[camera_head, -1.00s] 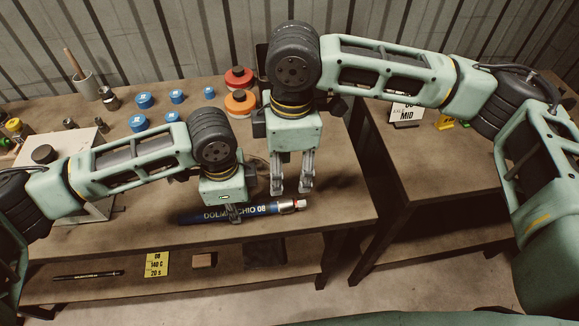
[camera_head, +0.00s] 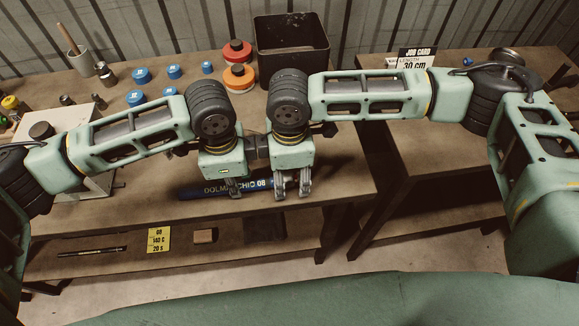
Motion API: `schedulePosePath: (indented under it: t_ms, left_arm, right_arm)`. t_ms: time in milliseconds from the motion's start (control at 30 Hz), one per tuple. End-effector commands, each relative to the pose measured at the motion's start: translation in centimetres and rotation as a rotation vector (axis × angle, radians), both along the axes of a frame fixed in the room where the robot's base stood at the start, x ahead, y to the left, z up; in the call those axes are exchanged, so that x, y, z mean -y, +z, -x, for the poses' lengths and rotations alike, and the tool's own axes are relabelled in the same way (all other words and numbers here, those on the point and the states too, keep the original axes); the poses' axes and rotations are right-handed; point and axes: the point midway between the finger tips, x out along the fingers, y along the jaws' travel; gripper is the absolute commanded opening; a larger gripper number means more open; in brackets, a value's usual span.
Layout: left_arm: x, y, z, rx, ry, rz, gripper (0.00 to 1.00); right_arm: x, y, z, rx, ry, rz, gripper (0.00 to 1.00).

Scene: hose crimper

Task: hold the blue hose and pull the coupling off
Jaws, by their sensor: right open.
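The blue hose (camera_head: 205,188) lies along the front of the workbench, with white lettering on it. My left gripper (camera_head: 233,190) is over the hose, its fingers close together and closed on it. My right gripper (camera_head: 292,190) is open and pointing down at the hose's right end. Its two fingers are on either side of the metal coupling, which they mostly hide. I cannot tell whether they touch it. The two gripper bodies are close side by side.
A black bin (camera_head: 291,62) stands at the back, beside red (camera_head: 237,52) and orange (camera_head: 239,77) discs. Several blue caps (camera_head: 135,97) lie left of them. A job card (camera_head: 415,58) stands on the right table. The bench's front right corner is clear.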

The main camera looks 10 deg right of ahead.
Motion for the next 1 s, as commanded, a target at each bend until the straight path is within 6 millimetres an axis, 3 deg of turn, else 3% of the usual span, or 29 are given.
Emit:
schedulePosePath:
  t_ms: [233,800,833,867,1000]
  left_arm:
    - [0.01,0.04,-0.04,0.001,0.000,0.000,0.00]
    - [0.01,0.03,-0.03,0.001,0.000,0.000,0.00]
    - [0.01,0.03,-0.03,0.001,0.000,0.000,0.00]
    - [0.01,0.04,-0.02,0.001,0.000,0.000,0.00]
    - [0.01,0.03,-0.02,0.001,0.000,0.000,0.00]
  right_arm:
    - [-0.01,-0.06,0.00,0.000,0.000,0.000,0.49]
    - [-0.01,-0.02,-0.01,0.000,0.000,0.000,0.00]
    - [-0.01,-0.02,-0.02,0.000,0.000,0.000,0.00]
    - [-0.01,-0.02,-0.02,0.000,0.000,0.000,0.24]
    - [0.00,-0.01,-0.03,0.000,-0.001,0.000,0.12]
